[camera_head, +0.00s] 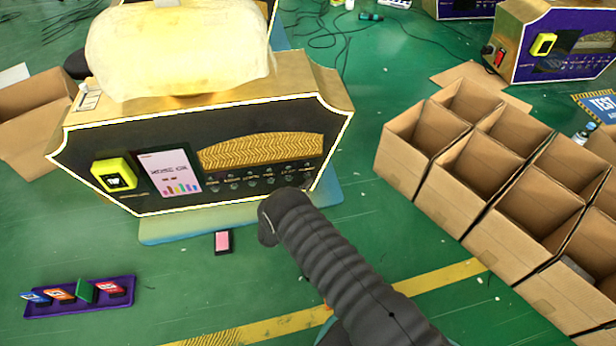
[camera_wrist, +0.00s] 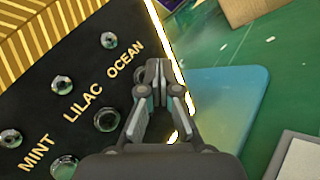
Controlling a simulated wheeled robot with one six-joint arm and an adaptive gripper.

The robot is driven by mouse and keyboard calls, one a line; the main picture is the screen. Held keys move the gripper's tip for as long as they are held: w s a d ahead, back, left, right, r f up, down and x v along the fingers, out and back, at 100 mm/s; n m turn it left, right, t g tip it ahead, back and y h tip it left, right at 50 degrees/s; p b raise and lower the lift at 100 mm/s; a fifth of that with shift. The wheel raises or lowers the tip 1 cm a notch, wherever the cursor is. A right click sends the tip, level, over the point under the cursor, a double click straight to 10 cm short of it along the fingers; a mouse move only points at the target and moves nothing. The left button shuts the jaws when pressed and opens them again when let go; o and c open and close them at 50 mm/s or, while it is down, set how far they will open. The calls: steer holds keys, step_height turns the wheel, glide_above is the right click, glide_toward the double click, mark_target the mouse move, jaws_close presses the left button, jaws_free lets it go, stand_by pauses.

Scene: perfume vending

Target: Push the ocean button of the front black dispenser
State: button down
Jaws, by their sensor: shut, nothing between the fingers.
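The front black dispenser (camera_head: 130,150) has a black panel with a white-edged rim and a gold body. In the wrist view its panel shows the OCEAN label (camera_wrist: 126,62) with a small round fitting (camera_wrist: 109,40) above it. A larger round fitting (camera_wrist: 139,77) lies below the label, partly covered by my gripper. I cannot tell which fitting is the button. My gripper (camera_wrist: 157,72) is shut and empty, its tips beside the lower fitting near the panel's right edge. Contact cannot be told. In the head view my arm hides the gripper.
LILAC (camera_wrist: 83,103) and MINT (camera_wrist: 37,153) labels with similar fittings sit lower left in the wrist view. Open cardboard boxes (camera_head: 426,128) stand to the right. A purple tray (camera_head: 80,306) with coloured items lies front left. A pink-faced small item (camera_head: 222,242) lies before the dispenser.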

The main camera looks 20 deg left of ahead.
steer(key=shift+w+a+b, duration=0.4)
steer(key=shift+w+b, duration=0.3)
steer(key=shift+b, duration=0.5)
stand_by(0.9)
steer(key=shift+s, duration=0.15)
steer(key=shift+s+d+p, duration=0.35)
steer(key=shift+s+d, duration=0.05)
steer(key=shift+s, duration=0.2)
stand_by(0.3)
steer(key=s, duration=0.1)
steer(key=s+d+p, duration=0.1)
steer(key=s, duration=0.1)
steer(key=s+d+p, duration=0.1)
steer(key=shift+s+d, duration=0.2)
steer(key=shift+d, duration=0.05)
stand_by(0.9)
